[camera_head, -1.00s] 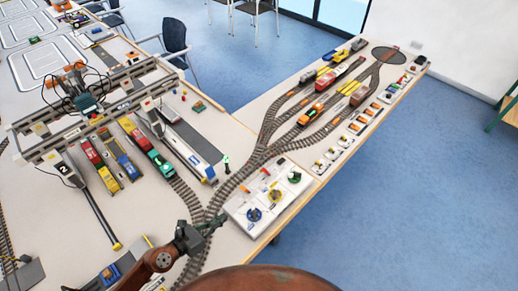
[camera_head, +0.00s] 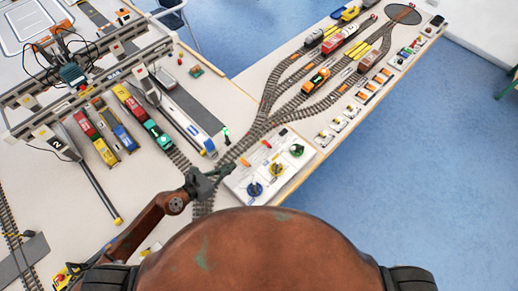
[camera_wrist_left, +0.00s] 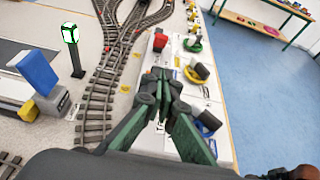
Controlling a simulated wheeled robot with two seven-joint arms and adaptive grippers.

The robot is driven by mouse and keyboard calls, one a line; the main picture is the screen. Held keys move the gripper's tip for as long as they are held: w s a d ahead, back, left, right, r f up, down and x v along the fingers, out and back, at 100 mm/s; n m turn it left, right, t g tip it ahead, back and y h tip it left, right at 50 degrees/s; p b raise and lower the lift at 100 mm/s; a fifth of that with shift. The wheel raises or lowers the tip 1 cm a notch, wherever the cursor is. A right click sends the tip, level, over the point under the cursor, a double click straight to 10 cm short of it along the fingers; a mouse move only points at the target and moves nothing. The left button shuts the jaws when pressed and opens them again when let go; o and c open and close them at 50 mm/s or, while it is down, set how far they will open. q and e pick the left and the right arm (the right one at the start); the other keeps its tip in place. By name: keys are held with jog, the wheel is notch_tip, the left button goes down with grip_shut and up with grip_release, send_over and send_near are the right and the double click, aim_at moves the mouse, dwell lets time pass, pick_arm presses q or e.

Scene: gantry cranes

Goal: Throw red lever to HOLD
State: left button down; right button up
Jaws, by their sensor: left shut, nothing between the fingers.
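A white lever panel (camera_head: 268,187) lies on the table beside the track. In the head view, a red-orange lever (camera_head: 266,144) stands along its track side, with another small orange-red piece (camera_head: 248,162) nearer my gripper. In the left wrist view, a red lever handle (camera_wrist_left: 160,42) shows just beyond the fingers. My left gripper (camera_head: 228,169) is shut and empty at the panel's near-left edge; it also shows in the left wrist view (camera_wrist_left: 165,85), hiding part of the panel. Lever contact and the HOLD marking cannot be made out. My right gripper is out of view.
Blue (camera_head: 254,190), yellow (camera_head: 276,170) and green (camera_head: 297,150) knobs sit on the panel. Curved track (camera_head: 228,158) runs past it. A lamp post (camera_wrist_left: 72,45) and a gantry crane (camera_head: 100,75) stand to the left. Blue floor lies right of the table.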

pick_arm(q)
send_near(268, 145)
jog(key=w+d+f, duration=0.1)
jog(key=w+f, duration=0.1)
jog(key=w+d+f, duration=0.1)
jog(key=w+f, duration=0.1)
jog(key=shift+d+b, duration=0.15)
jog(key=shift+b, duration=0.2)
jog(key=shift+w+d+f, duration=0.25)
jog(key=shift+w+d, duration=0.15)
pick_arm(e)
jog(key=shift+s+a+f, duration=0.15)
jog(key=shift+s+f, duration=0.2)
